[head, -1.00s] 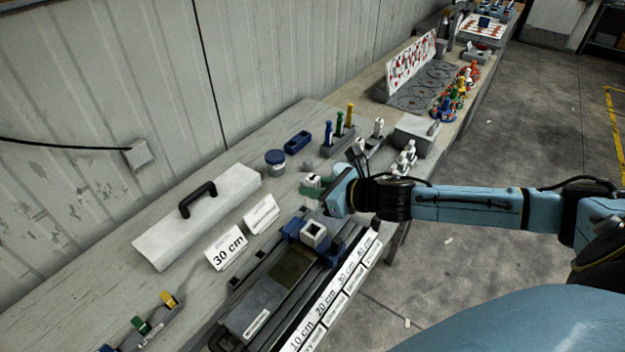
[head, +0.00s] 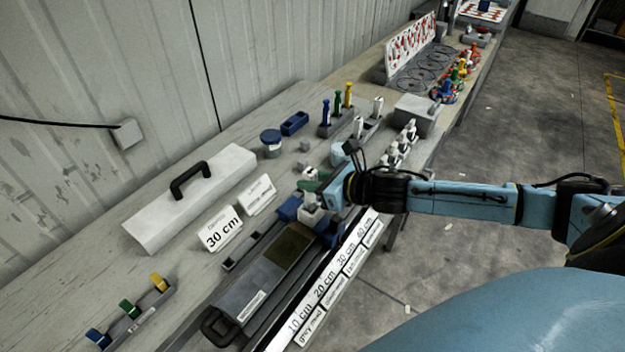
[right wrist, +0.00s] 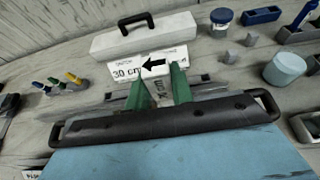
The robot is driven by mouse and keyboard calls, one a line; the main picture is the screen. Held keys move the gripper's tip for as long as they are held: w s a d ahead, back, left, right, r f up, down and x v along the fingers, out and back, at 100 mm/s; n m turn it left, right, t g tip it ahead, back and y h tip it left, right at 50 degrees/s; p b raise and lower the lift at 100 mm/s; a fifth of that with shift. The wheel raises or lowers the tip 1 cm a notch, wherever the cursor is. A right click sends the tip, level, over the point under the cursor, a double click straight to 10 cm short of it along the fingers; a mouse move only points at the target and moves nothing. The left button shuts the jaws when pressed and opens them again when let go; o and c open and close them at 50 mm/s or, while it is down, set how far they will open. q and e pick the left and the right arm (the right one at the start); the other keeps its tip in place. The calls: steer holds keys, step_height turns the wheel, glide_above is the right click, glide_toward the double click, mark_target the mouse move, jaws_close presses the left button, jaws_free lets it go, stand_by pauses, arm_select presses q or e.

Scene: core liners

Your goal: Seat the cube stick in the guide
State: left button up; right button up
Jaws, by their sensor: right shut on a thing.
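My right gripper (head: 317,186), with green fingers, is shut on the white cube stick (right wrist: 158,88). In the right wrist view the stick stands between the fingers (right wrist: 163,87), with dark markings on its face and a black arrow near its top. In the head view the fingers are close over the guide, whose white square piece (head: 311,211) sits between blue blocks (head: 290,208) on the dark rail fixture. The gripper hides most of the stick there. I cannot tell whether its lower end is inside the guide. My left gripper is not in view.
A "30 cm" sign (head: 220,229) and a white box with a black handle (head: 190,198) stand left of the fixture. A label strip (head: 335,280) runs along its front. A blue-lidded jar (head: 271,142) and small pieces stand behind.

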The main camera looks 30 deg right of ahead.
mark_target(313, 196)
steer(key=shift+f+b, duration=1.25)
steer(key=shift+f, duration=0.1)
steer(key=shift+f+b, duration=0.75)
steer(key=shift+f, duration=0.4)
steer(key=o, duration=1)
steer(key=shift+o, duration=0.2)
step_height(313, 196, up, 7)
steer(key=p, duration=0.7)
